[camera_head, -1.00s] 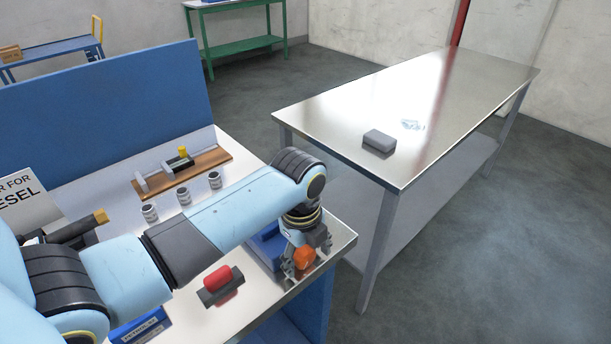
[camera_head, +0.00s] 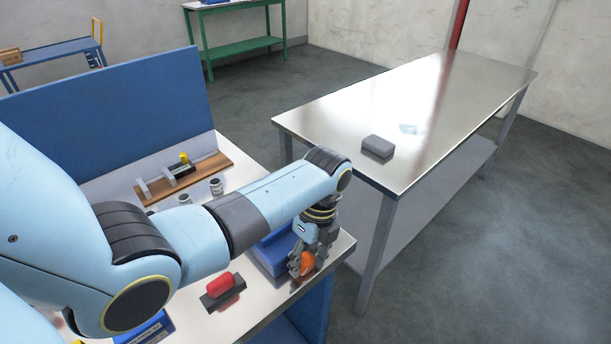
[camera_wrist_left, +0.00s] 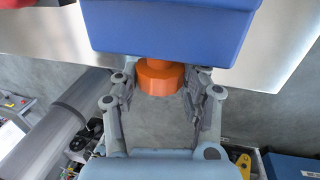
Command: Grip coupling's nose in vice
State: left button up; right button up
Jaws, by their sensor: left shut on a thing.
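My left gripper (camera_head: 303,265) is at the front right corner of the near bench, beside a blue bin (camera_head: 268,250). It is shut on an orange coupling (camera_head: 307,262). In the left wrist view the orange coupling (camera_wrist_left: 160,80) shows between the fingers (camera_wrist_left: 160,100), its far end narrowing toward the blue bin (camera_wrist_left: 170,28), which fills the top of that view. A vice-like fixture (camera_head: 170,174) with grey jaws and a yellow part stands on a wooden board at the back of the bench, well apart from the gripper. My right gripper is not seen.
A red piece on a dark block (camera_head: 222,291) lies on the near bench, left of the gripper. Small jars (camera_head: 216,187) stand before the wooden board. A second metal table (camera_head: 430,110) on the right holds a grey block (camera_head: 378,147). A floor gap separates the tables.

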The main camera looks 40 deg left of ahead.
pick_arm(q)
jog(key=shift+f+g, duration=0.1)
jog(key=shift+g, duration=0.4)
jog(key=o, duration=1.2)
jog(key=v, duration=1.2)
jog(key=shift+d, duration=0.1)
